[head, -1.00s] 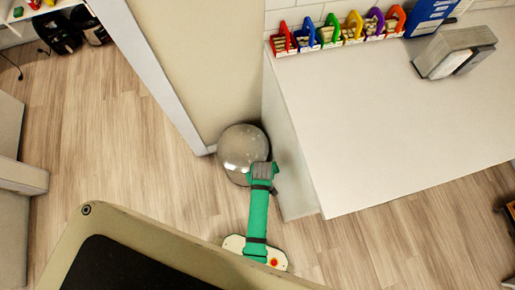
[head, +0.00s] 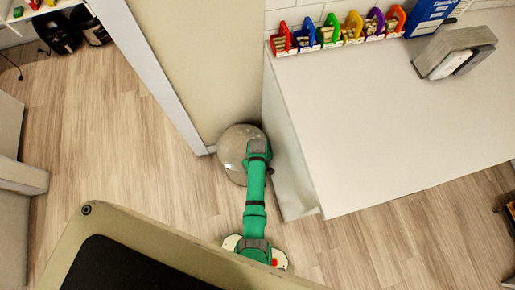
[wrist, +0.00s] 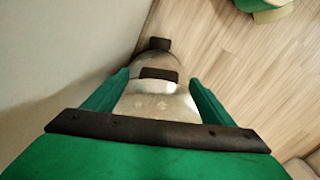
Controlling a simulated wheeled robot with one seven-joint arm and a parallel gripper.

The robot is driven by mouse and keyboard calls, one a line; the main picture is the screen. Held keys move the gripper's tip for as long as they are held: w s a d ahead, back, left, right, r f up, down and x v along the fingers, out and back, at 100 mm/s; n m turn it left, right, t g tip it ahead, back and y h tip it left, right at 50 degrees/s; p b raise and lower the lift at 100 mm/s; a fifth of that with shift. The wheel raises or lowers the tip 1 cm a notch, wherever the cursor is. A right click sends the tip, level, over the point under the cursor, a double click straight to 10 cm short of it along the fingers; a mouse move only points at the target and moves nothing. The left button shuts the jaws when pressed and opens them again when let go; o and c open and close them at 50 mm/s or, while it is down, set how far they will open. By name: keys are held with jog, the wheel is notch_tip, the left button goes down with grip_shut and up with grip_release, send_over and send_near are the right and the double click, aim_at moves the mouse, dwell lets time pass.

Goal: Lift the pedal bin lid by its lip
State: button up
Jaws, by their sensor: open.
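The pedal bin (head: 231,145) is a shiny silver cylinder with a domed lid, standing in the corner between a wall and a white counter. My green arm covers the right part of its lid in the head view, and my fingertips are hidden there. In the wrist view the bin's lid (wrist: 155,101) shows between my two green fingers. A dark lip (wrist: 158,75) sticks out at the lid's edge, just beyond the fingertips, and a dark pedal (wrist: 160,43) lies farther down. My gripper (wrist: 160,82) is open, with nothing held; contact with the lip cannot be told.
The counter (head: 400,120) stands close on the right of the bin, with colourful holders (head: 342,31) along its back. A beige wall panel (head: 185,60) rises behind the bin. The wooden floor (head: 130,150) is clear to the left.

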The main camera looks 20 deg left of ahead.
jog(key=shift+f, duration=1.35)
